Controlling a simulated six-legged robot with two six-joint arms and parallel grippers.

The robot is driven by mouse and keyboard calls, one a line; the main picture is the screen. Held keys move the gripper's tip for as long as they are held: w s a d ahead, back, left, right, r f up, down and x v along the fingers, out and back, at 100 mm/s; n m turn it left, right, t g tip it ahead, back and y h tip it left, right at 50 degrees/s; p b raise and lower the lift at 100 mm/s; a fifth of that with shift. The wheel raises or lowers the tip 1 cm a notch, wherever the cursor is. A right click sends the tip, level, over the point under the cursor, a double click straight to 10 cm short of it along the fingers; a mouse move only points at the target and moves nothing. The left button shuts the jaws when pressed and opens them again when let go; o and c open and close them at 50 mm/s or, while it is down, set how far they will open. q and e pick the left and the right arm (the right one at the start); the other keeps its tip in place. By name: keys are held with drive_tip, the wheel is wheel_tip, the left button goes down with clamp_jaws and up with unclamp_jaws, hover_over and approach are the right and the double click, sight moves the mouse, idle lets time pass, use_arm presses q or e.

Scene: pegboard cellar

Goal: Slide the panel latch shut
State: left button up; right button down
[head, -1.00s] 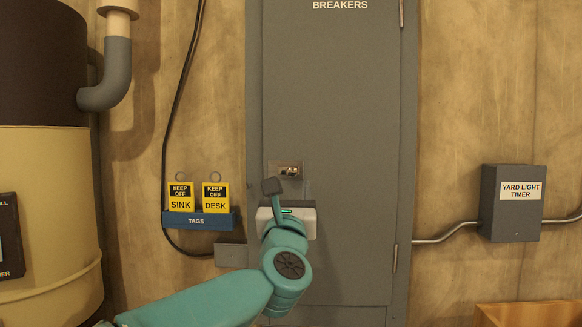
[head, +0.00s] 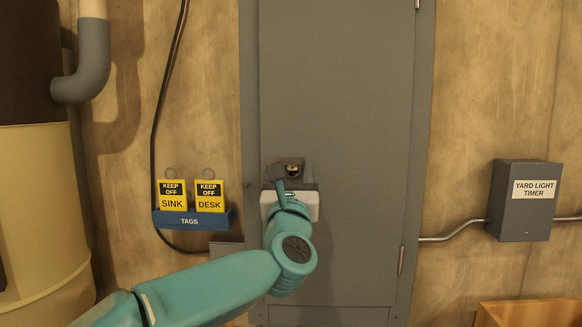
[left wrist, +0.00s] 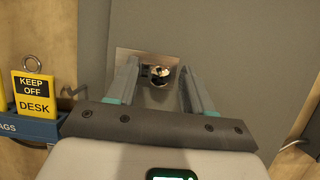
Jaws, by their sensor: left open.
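The panel latch (head: 292,170) is a small metal fitting with a round shiny knob on a plate, at the left edge of the grey breaker panel door (head: 340,110). In the left wrist view the latch knob (left wrist: 160,75) sits between my fingers, with its plate (left wrist: 135,58) behind. My left gripper (head: 286,180) is just below and in front of the latch in the head view. In the left wrist view my left gripper (left wrist: 158,85) is open, one finger on each side of the knob. I cannot tell whether the fingers touch it. My right gripper is not in view.
A yard light timer box (head: 524,200) is on the wall at right. A wooden box (head: 530,313) stands low at right. A tank (head: 40,200) stands at left.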

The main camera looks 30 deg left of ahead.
use_arm(q)
drive_tip(key=shift+w+a, duration=0.1)
drive_tip(key=shift+a, duration=0.15)
drive_tip(key=shift+d, duration=0.1)
drive_tip(key=shift+d, duration=0.2)
drive_tip(key=shift+a, duration=0.15)
clamp_jaws()
drive_tip(key=s+a+b, duration=0.2)
drive_tip(key=b, duration=0.1)
drive_tip(key=shift+a+r, duration=0.1)
drive_tip(key=shift+a, duration=0.3)
